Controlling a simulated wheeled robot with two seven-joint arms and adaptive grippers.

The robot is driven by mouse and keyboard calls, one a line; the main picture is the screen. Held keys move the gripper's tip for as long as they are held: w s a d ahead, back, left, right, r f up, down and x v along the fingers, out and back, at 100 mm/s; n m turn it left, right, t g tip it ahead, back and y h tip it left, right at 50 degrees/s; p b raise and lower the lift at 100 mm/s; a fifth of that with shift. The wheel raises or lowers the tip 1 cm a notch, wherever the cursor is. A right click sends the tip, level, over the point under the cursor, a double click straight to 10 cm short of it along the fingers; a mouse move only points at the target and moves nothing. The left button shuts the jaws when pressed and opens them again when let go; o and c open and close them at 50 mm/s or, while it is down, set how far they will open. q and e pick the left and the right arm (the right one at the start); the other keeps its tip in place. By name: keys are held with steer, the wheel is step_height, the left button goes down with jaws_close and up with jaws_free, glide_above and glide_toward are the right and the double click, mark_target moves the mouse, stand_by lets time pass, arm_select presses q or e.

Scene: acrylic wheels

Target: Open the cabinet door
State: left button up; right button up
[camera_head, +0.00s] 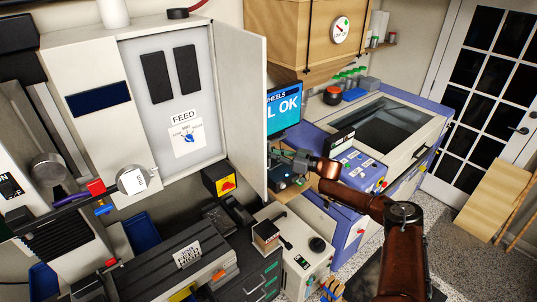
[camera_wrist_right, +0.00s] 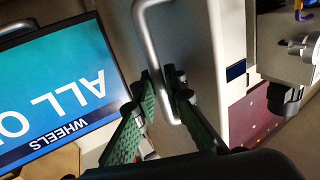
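The cabinet (camera_head: 84,120) stands at the upper left in the head view. Its door (camera_head: 241,90) is swung well out to the right, and the white interior with a FEED label shows. My right arm comes in from the lower right, with its gripper (camera_head: 281,158) beside the outer face of the door near its free edge. In the right wrist view the door's silver bar handle (camera_wrist_right: 148,45) runs between the green-padded fingers of the right gripper (camera_wrist_right: 160,80). The fingers appear closed around the handle, though the contact is partly hidden. My left gripper is not in view.
A monitor (camera_head: 285,105) stands close behind the right gripper. Open floor shows at the lower right.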

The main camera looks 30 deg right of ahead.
steer(key=o, duration=0.3)
steer(key=shift+w+a, duration=0.1)
steer(key=shift+w, duration=0.05)
steer(key=shift+o, duration=0.3)
steer(key=shift+f, duration=0.1)
steer(key=shift+s+d, duration=0.3)
steer(key=shift+s, duration=0.05)
steer(key=v, duration=1.1)
steer(key=shift+s+d, duration=0.2)
steer(key=shift+f, duration=0.1)
